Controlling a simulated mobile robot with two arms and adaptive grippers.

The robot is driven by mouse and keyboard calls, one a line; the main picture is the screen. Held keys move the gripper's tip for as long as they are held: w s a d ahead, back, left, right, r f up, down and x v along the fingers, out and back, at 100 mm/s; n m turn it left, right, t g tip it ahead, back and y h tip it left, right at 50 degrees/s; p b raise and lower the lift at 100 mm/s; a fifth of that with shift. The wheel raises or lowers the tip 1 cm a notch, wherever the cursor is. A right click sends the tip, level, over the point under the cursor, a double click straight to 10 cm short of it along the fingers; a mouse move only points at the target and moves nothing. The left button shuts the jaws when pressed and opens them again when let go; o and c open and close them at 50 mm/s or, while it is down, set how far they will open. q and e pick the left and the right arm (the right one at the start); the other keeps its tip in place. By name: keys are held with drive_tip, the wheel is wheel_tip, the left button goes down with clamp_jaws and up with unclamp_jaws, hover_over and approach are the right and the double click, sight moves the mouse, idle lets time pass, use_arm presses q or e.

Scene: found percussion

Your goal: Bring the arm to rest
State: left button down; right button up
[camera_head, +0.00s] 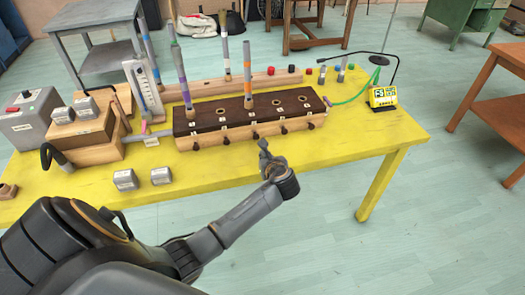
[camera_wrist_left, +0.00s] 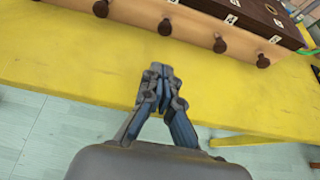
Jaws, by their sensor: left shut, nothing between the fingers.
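My left arm comes in from the lower left in the head view. Its gripper (camera_head: 265,152) is above the front edge of the yellow table (camera_head: 350,135), just in front of the long wooden box. The left wrist view shows the gripper (camera_wrist_left: 160,80) with its fingertips together and nothing between them. The table's yellow top (camera_wrist_left: 90,75) lies below the fingers. My right gripper is in neither view.
The wooden box (camera_head: 205,143) has dark pegs along its front and upright sticks in its top. Grey blocks (camera_head: 161,175) lie front left. A small yellow device (camera_head: 382,97) stands at the right. The table's front right is clear.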

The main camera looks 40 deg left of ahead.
use_arm(q)
drive_tip(key=v, duration=0.3)
drive_tip(key=shift+s+d+r, duration=0.1)
drive_tip(key=shift+s+d, duration=0.15)
drive_tip(key=shift+d, duration=0.1)
